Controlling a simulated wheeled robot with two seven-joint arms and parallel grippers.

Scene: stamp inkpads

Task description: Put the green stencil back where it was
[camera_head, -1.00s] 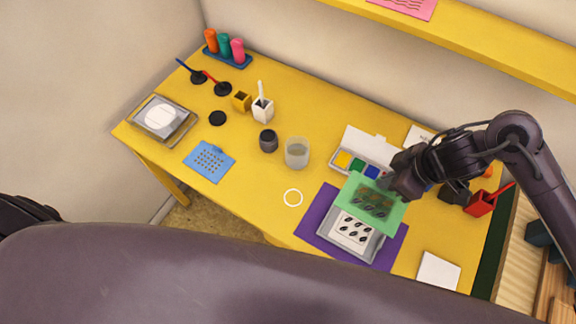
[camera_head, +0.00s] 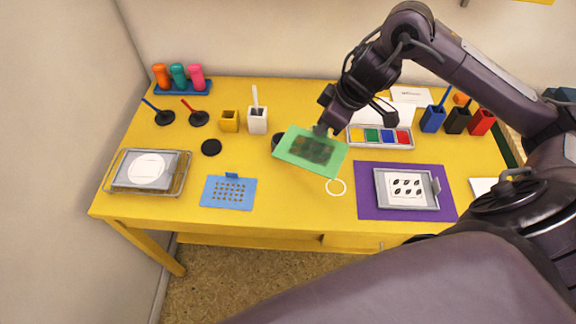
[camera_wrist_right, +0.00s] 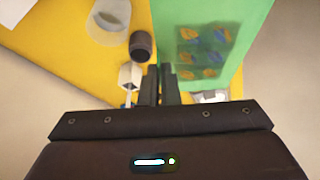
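The green stencil (camera_head: 296,158) is in the air over the middle of the table, tilted, with a dark leaf-patterned window in it. My right gripper (camera_head: 322,130) is shut on its far edge. In the right wrist view the green stencil (camera_wrist_right: 215,45) extends from between the closed fingers (camera_wrist_right: 163,85). The printed card with dark leaf shapes (camera_head: 407,187) lies in the grey tray (camera_head: 380,196) on the purple mat (camera_head: 369,210), uncovered. My left gripper does not show.
A blue stencil (camera_head: 228,191) lies front left, beside a wire rack (camera_head: 181,175) with a round white piece. The inkpad box (camera_head: 381,136) and cups (camera_head: 432,120) stand at the back right.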

